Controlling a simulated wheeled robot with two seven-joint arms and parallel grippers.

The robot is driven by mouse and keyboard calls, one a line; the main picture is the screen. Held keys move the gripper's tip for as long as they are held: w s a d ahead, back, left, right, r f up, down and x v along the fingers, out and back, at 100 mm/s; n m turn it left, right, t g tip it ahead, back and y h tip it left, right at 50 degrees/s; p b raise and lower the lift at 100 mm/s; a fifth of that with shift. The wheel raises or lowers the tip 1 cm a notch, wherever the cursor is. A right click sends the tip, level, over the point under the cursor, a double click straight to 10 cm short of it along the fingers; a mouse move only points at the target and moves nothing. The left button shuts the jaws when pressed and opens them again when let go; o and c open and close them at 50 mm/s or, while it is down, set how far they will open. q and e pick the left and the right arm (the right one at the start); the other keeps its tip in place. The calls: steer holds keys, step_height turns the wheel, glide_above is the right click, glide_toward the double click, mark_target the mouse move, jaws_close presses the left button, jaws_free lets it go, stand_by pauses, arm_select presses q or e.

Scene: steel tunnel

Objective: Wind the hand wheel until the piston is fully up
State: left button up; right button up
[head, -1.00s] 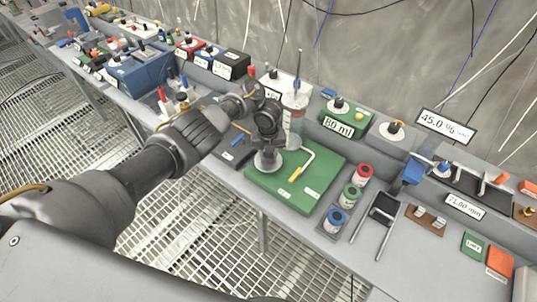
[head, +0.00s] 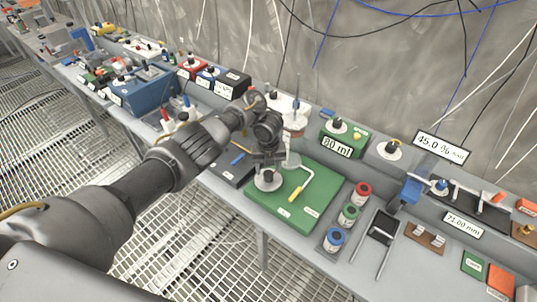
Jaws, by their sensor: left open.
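A green board (head: 318,205) on the bench carries a grey round piece (head: 268,181), which looks like the hand wheel, and a bent metal crank with a yellow grip (head: 297,193). My left gripper (head: 269,160) is open just above the grey piece; its fingers point down and whether they touch it is hard to tell. A clear upright cylinder (head: 296,118) stands behind the gripper, partly hidden by my arm; I cannot make out the piston's height. My right gripper is not in view.
Red (head: 362,191), green (head: 349,213) and blue (head: 335,238) capped jars stand right of the board. A green box with an 80 ml label (head: 337,149) is behind. A metal frame (head: 383,228) lies further right. A blue box (head: 143,92) stands at the left.

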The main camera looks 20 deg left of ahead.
mark_target(269, 173)
arm_select(q)
step_height(269, 173, up, 3)
steer(key=shift+r+p, duration=0.15)
steer(key=shift+p, duration=0.7)
steer(key=shift+w, duration=0.15)
steer(key=shift+r+p, duration=0.45)
steer(key=shift+r, duration=0.3)
steer(key=shift+w+r+b, duration=0.15)
steer(key=shift+r+b, duration=0.05)
steer(key=shift+b, duration=0.2)
steer(key=shift+w+d+r, duration=0.1)
steer(key=shift+r, duration=0.2)
steer(key=shift+s+r+b, duration=0.35)
steer(key=shift+r+b, duration=0.15)
steer(key=shift+r, duration=0.15)
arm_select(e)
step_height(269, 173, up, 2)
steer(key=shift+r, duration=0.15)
arm_select(q)
steer(key=shift+s, duration=0.1)
